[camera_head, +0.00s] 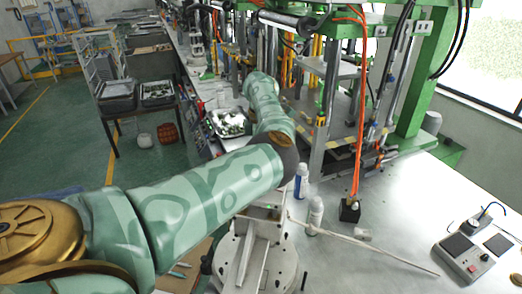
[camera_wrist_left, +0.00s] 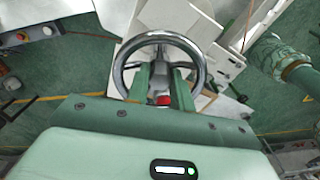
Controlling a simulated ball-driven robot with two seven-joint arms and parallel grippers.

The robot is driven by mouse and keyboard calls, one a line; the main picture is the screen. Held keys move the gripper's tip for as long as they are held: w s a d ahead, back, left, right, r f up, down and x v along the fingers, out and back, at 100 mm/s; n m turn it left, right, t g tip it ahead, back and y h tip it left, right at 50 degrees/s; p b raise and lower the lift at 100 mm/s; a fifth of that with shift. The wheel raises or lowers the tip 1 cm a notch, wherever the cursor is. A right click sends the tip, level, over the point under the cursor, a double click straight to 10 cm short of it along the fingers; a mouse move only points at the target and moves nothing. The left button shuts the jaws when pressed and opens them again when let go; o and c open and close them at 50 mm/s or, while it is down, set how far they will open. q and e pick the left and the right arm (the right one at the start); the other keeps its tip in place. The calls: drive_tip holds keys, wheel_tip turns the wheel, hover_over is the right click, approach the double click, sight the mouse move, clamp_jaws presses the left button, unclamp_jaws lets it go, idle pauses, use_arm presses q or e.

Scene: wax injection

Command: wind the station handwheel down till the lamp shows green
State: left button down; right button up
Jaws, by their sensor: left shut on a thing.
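The handwheel (camera_wrist_left: 116,70) shows in the left wrist view as a chrome ring with a grey hub and spokes. My left gripper (camera_wrist_left: 163,92) reaches over the near part of its rim, with a green finger on each side. It is shut on the handwheel, and a small red part (camera_wrist_left: 163,99) shows between the fingers. The exact contact is hidden by the fingers. In the head view my left arm reaches in from the left, and its gripper and the wheel are not visible. I cannot make out the lamp's colour. My right gripper is in neither view.
In the head view, a white device on a round base (camera_head: 229,265) stands at the front of the grey table (camera_head: 385,270). A green press frame (camera_head: 415,90) stands behind.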

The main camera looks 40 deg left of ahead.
use_arm(q)
drive_tip(key=shift+f+m, duration=0.1)
drive_tip(key=shift+m, duration=1.5)
drive_tip(key=c, duration=1.2)
unclamp_jaws()
wheel_tip(320, 180, up, 16)
drive_tip(key=b, duration=0.2)
drive_tip(key=shift+r+b, duration=0.2)
drive_tip(key=shift+b, duration=0.15)
